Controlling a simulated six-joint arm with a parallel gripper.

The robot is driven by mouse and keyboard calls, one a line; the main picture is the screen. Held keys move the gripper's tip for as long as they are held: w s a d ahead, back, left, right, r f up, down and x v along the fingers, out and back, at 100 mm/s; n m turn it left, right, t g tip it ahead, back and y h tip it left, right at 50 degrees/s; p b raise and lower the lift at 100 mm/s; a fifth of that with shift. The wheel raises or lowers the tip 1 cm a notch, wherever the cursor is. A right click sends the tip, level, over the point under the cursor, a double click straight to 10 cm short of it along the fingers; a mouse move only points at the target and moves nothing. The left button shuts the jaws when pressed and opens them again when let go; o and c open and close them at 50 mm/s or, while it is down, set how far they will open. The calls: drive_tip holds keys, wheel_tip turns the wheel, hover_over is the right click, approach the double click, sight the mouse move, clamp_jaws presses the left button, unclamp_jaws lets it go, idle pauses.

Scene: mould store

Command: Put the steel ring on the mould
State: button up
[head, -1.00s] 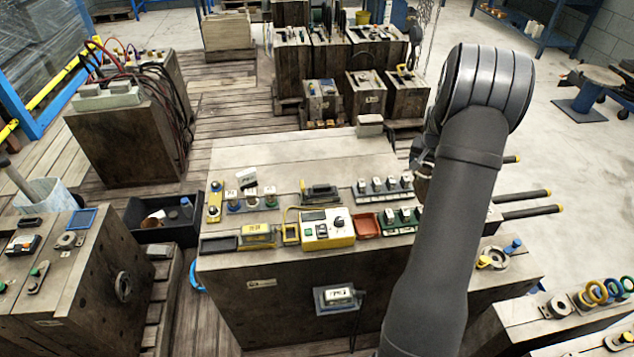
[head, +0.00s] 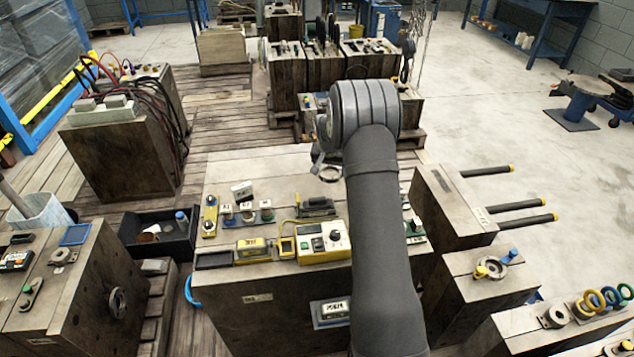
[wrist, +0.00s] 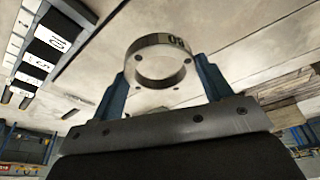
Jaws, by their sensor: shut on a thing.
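A steel ring (wrist: 148,48) with dark digits and small holes is gripped between the two blue fingers of my gripper (wrist: 162,80) in the wrist view. In the head view the ring (head: 330,174) hangs below my gripper (head: 322,160), over the pale top of the big central block (head: 250,168). The ring looks apart from that top; its height is hard to judge. Several mould-like blocks stand here, and I cannot tell which is the mould meant. My arm hides part of the central block's right side.
A yellow control box (head: 324,242), switches and small devices crowd the central block's front. Its back left top is clear. A block with black rods (head: 452,205) stands right, a smaller one with a round fitting (head: 490,268) nearer. A black bin (head: 160,238) is left.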

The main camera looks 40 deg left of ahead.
hover_over(319, 186)
drive_tip(key=shift+s+d+f, duration=0.1)
drive_tip(key=shift+s+f, duration=0.1)
drive_tip(key=shift+f, duration=0.45)
drive_tip(key=shift+s+d+f, duration=0.1)
drive_tip(key=shift+s+f, duration=0.05)
drive_tip(key=shift+f, duration=2.4)
drive_tip(key=shift+f, duration=0.1)
drive_tip(key=o, duration=1.2)
drive_tip(key=shift+f, duration=0.1)
drive_tip(key=shift+o, duration=0.2)
drive_tip(key=v, duration=1.2)
